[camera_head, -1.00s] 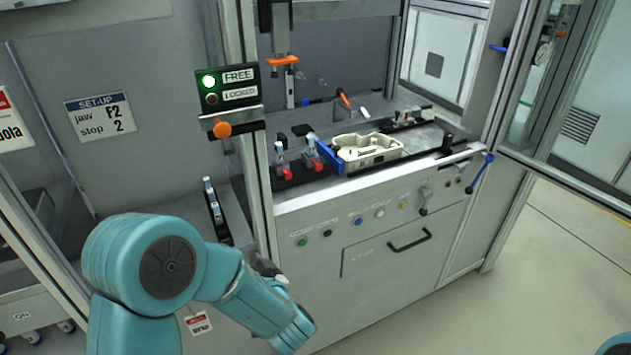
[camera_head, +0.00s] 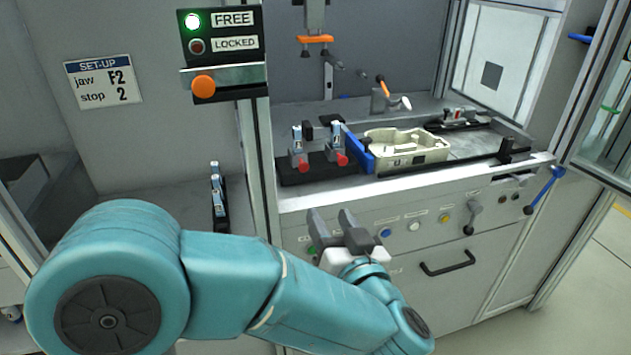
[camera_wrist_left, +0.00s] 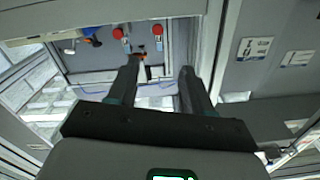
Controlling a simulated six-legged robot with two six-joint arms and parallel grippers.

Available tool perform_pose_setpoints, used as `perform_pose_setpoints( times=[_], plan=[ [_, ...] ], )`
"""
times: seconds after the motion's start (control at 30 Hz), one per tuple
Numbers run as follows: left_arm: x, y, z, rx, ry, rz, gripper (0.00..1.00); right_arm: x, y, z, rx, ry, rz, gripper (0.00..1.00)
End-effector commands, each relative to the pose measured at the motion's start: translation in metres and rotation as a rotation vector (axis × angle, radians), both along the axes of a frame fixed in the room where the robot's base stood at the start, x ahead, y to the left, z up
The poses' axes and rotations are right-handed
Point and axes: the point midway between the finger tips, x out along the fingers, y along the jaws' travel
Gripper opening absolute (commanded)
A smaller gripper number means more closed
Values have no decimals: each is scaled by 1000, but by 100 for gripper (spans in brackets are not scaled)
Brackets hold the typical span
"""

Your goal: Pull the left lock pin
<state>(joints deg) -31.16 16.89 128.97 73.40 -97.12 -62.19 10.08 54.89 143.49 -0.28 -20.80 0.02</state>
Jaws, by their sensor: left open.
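Two pins with red knobs stand side by side on a black base on the bench. The left red-knobbed pin (camera_head: 301,160) and the right red-knobbed pin (camera_head: 340,158) also show in the left wrist view, which looks upside down, so the left pin (camera_wrist_left: 157,30) is on the right there and the right pin (camera_wrist_left: 117,33) on the left. My left gripper (camera_head: 334,213) is open and empty, in front of and below the pins, apart from them. Its fingers (camera_wrist_left: 160,66) point towards the bench in the wrist view. My right gripper is out of view.
A blue block (camera_head: 357,152) and a cream casting (camera_head: 405,147) lie right of the pins. A panel (camera_head: 221,38) shows a lit green FREE lamp, with an orange knob (camera_head: 203,86) below. A frame post (camera_head: 259,165) rises left of the pins. Buttons and a handle (camera_head: 447,264) line the bench front.

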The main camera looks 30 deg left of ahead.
Motion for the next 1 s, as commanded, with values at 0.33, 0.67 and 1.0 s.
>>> perform_pose_setpoints(
  times=[0.33, 0.67, 1.0],
  plan=[
    [24, 25, -3, -3, -8, -12, 50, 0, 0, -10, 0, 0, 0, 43],
    [79, 84, -3, -1, -7, -16, 50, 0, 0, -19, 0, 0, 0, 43],
    [109, 115, -1, 1, -7, -20, 50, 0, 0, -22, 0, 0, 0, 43]
  ],
)
